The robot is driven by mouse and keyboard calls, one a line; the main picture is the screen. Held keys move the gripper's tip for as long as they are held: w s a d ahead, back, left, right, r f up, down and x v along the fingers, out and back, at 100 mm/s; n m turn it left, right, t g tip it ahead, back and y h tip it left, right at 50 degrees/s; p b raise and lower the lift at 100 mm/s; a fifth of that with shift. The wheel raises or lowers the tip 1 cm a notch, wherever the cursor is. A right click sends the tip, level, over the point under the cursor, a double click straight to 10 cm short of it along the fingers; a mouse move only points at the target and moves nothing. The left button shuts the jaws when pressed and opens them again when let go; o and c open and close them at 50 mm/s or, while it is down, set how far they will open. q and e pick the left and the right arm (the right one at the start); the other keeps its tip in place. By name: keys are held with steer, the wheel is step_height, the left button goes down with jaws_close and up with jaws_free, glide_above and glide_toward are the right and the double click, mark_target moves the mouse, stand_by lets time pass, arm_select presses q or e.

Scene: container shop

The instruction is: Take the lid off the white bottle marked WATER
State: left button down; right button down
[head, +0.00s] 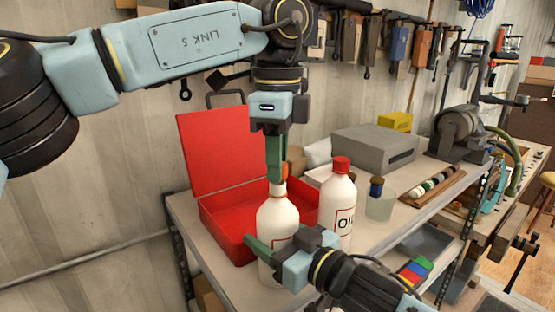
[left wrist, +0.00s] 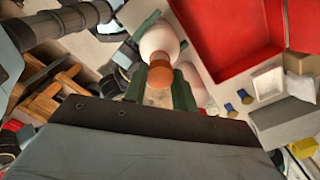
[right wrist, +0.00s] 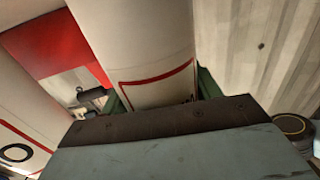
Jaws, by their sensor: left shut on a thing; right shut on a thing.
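A white bottle (head: 278,217) with a red-framed label stands upright on the bench; its label's wording is mostly hidden. Its orange lid (head: 279,187) is at the neck, and it also shows in the left wrist view (left wrist: 159,76). My left gripper (head: 275,178) points down from above, shut on the lid. I cannot tell whether the lid is still seated on the neck. My right gripper (head: 268,252) comes in low from the right, shut on the bottle's body, whose white side fills the middle of the right wrist view (right wrist: 140,45) between the green fingers.
A white bottle marked OIL (head: 338,200) with a red lid stands close to the right. An open red case (head: 225,150) is behind. A glass jar (head: 380,205), a grey box (head: 375,148) and a wooden rack (head: 432,187) stand farther right on the bench.

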arm_select(q)
steer(key=shift+r, duration=2.05)
arm_select(e)
steer(key=shift+c, duration=1.3)
jaws_free()
